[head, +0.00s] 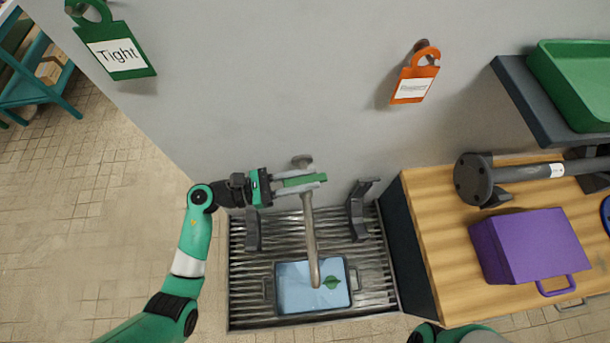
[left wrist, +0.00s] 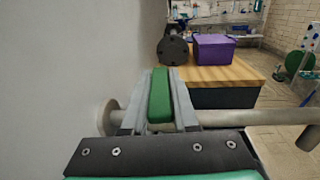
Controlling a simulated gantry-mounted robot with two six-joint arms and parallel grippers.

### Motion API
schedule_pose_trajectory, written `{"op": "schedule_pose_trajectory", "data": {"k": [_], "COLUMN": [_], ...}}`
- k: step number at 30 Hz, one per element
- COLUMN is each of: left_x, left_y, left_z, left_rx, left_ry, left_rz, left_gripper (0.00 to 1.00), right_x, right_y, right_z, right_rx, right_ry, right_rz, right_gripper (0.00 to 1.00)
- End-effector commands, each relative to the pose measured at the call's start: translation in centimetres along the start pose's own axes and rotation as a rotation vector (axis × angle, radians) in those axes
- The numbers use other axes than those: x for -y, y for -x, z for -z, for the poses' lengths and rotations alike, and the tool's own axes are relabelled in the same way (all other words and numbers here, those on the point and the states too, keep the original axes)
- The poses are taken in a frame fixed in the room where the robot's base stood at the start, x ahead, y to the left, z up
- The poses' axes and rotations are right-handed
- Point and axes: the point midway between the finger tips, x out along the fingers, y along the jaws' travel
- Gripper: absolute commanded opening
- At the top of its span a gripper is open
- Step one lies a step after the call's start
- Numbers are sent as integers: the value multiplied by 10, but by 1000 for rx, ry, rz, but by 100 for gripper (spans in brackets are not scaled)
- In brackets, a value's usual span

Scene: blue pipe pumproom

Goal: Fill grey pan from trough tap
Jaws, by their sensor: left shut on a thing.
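The tap (head: 309,225) comes out of the grey wall, and its long spout reaches over the pan. Its green lever (head: 300,181) lies between the fingers of my left gripper (head: 320,181), which is shut on it; the lever also shows between the fingers in the left wrist view (left wrist: 160,96). The grey pan (head: 351,282) sits on the slatted trough (head: 378,285) below the spout end. Its inside looks light blue, like water, with a green leaf-like shape in it; the level is hard to tell. My right gripper is out of view.
Two dark brackets (head: 357,212) stand at the trough's back. A wooden bench (head: 440,235) to the right carries a purple box (head: 530,246) and a dark flanged pipe (head: 474,180). Green and orange tags (head: 416,76) hang on the wall.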

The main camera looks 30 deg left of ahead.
Motion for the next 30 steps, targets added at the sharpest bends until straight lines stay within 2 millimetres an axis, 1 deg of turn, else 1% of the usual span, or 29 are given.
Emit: {"op": "schedule_pose_trajectory", "data": {"k": [1, 6, 15, 16, 18, 21, 30], "left_x": [2, 1, 0, 0, 0, 0, 0], "left_y": [0, 0, 1, 1, 1, 1, 1], "left_z": [-3, -1, 0, 0, 0, 0, 0], "left_rx": [-3, -3, -2, -2, -2, -2, -2], "left_ry": [4, 3, 0, 0, 0, 0, 0], "left_rz": [-43, -154, -172, -172, -172, -171, -171], "left_gripper": [0, 0, 0, 29, 42, 57, 57], "right_x": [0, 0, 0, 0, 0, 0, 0], "right_y": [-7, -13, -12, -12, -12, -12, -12], "right_z": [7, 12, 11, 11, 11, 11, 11], "right_rx": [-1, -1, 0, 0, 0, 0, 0], "right_ry": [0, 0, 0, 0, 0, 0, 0], "right_rz": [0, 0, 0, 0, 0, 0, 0], "right_gripper": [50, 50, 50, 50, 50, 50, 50]}}
